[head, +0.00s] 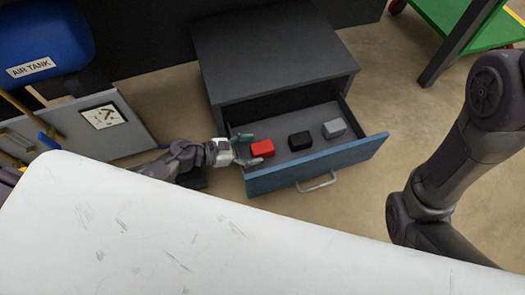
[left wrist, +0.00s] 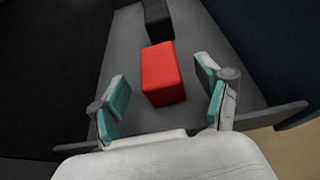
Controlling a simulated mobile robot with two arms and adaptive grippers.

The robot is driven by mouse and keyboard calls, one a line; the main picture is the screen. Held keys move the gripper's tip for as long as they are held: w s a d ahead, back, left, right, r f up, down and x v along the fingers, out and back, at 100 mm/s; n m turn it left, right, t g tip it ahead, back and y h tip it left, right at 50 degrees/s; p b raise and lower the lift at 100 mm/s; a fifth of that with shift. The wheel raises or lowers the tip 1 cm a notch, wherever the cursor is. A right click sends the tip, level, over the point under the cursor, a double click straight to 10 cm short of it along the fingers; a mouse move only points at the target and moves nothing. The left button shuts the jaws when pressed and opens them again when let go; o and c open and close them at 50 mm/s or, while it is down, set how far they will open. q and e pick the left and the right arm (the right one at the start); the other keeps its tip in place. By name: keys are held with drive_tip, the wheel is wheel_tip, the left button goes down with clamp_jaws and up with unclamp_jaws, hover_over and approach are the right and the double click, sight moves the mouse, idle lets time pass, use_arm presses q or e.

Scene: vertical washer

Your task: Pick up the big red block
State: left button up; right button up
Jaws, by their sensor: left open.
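The red block (head: 262,149) lies at the left end of the open drawer (head: 320,164), and it also shows in the left wrist view (left wrist: 162,73). My left gripper (head: 250,152) comes in over the drawer's left side, open, with its fingers pointing at the red block. In the left wrist view the block lies ahead of the two teal fingertips (left wrist: 162,98), roughly between their lines, with a gap on each side. My right gripper is not in view; only my right arm shows at the right of the head view.
A black block (head: 300,141) and a grey block (head: 334,128) lie further right in the drawer. The dark cabinet (head: 270,50) stands over its back. A white surface (head: 180,230) fills the foreground. A blue air tank (head: 45,45) is at the upper left.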

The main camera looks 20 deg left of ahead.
sight(255, 149)
use_arm(q)
drive_tip(key=shift+b+x, duration=0.4)
drive_tip(key=shift+x, duration=1.1)
drive_tip(key=c, duration=1.3)
drive_tip(key=shift+a, duration=0.1)
drive_tip(key=shift+c, duration=0.2)
